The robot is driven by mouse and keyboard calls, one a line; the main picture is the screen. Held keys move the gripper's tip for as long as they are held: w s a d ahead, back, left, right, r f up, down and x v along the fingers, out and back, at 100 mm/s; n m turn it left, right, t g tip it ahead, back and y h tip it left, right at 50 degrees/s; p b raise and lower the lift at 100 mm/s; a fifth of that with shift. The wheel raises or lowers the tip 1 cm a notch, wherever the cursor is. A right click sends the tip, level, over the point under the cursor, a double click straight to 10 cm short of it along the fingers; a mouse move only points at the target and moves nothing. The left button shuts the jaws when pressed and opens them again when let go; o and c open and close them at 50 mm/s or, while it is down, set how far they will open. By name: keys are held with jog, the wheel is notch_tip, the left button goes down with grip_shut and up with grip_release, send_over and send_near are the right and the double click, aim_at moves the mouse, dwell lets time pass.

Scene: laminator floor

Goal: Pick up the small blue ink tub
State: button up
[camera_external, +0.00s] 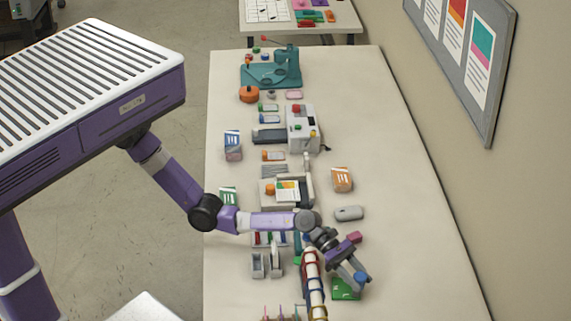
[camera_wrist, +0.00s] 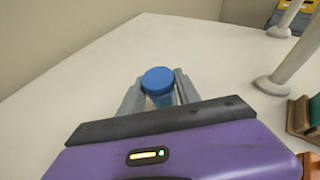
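The small blue ink tub (camera_wrist: 158,81) has a round blue lid and sits upright between my two grey fingertips in the wrist view. My gripper (camera_wrist: 160,88) appears closed on it, with one finger against each side and no clear gap. In the external view my gripper (camera_external: 358,274) slants down to the right at the near end of the table, and the blue tub (camera_external: 361,278) shows at its fingertips. The tub's lower part is partly hidden, and I cannot tell whether it touches the table.
A banded roll (camera_external: 314,285) and a green pack (camera_external: 346,290) lie close to my gripper on the cream table (camera_external: 410,250). A pink block (camera_external: 354,237) and a grey mouse-like item (camera_external: 348,213) are farther back. The right strip of table is clear up to the wall.

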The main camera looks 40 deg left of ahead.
aim_at(359, 276)
grip_shut()
jog(key=shift+r, duration=0.1)
notch_tip(359, 276, up, 20)
jog(key=w+a+p, duration=0.2)
jog(key=p, duration=0.2)
jog(key=shift+m+t, duration=0.3)
notch_tip(359, 276, down, 20)
jog(key=shift+r+b, duration=0.1)
jog(key=shift+b, duration=0.55)
